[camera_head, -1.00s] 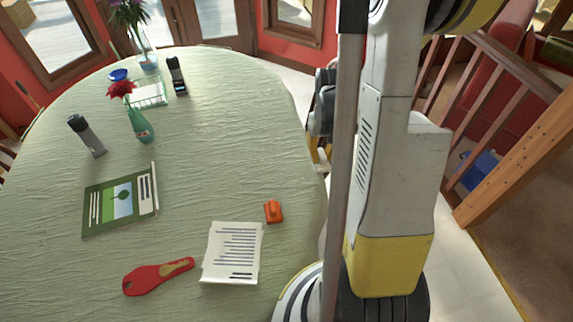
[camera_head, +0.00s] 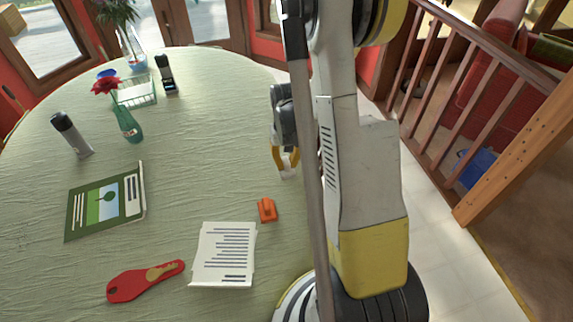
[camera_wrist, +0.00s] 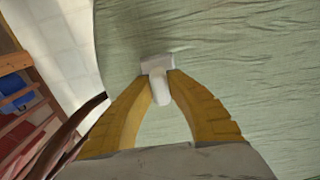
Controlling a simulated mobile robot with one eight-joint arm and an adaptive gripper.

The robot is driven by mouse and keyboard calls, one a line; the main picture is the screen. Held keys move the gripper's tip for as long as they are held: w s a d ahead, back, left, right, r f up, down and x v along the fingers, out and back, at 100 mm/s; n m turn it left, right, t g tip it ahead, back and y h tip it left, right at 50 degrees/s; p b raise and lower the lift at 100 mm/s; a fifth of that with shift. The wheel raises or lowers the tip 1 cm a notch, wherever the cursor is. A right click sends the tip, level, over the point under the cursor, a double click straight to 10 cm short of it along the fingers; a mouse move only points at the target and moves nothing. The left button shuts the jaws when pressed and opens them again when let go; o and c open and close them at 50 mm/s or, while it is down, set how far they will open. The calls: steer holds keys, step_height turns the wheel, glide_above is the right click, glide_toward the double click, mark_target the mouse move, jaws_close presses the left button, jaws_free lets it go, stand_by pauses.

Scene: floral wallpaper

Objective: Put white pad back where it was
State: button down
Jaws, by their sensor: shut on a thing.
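The white pad (camera_wrist: 157,64) shows in the wrist view as a small flat white block with a rounded white handle. My gripper (camera_wrist: 160,78), with its yellow fingers, is shut on that handle. The pad is at the fingertips, over the green tablecloth; I cannot tell whether it touches the cloth. In the head view my gripper (camera_head: 287,165) is at the right edge of the table (camera_head: 190,165), with the pad small and partly hidden between the fingers.
The table's middle is clear.

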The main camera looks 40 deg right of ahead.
mark_target(286, 161)
steer(key=shift+f, duration=0.15)
steer(key=c, duration=1.4)
jaws_free()
steer(key=shift+c, duration=0.2)
step_height(286, 161, up, 12)
steer(key=p, duration=0.5)
steer(key=s+a+r+n+t, duration=0.2)
steer(key=s+a+r+t, duration=0.1)
steer(key=a+r, duration=0.5)
steer(key=s+a+r+n+t, duration=0.3)
steer(key=a+r, duration=0.6)
steer(key=a, duration=0.4)
steer(key=shift+s+a+r+t, duration=0.3)
steer(key=shift+s+t, duration=0.3)
steer(key=shift+s, duration=0.8)
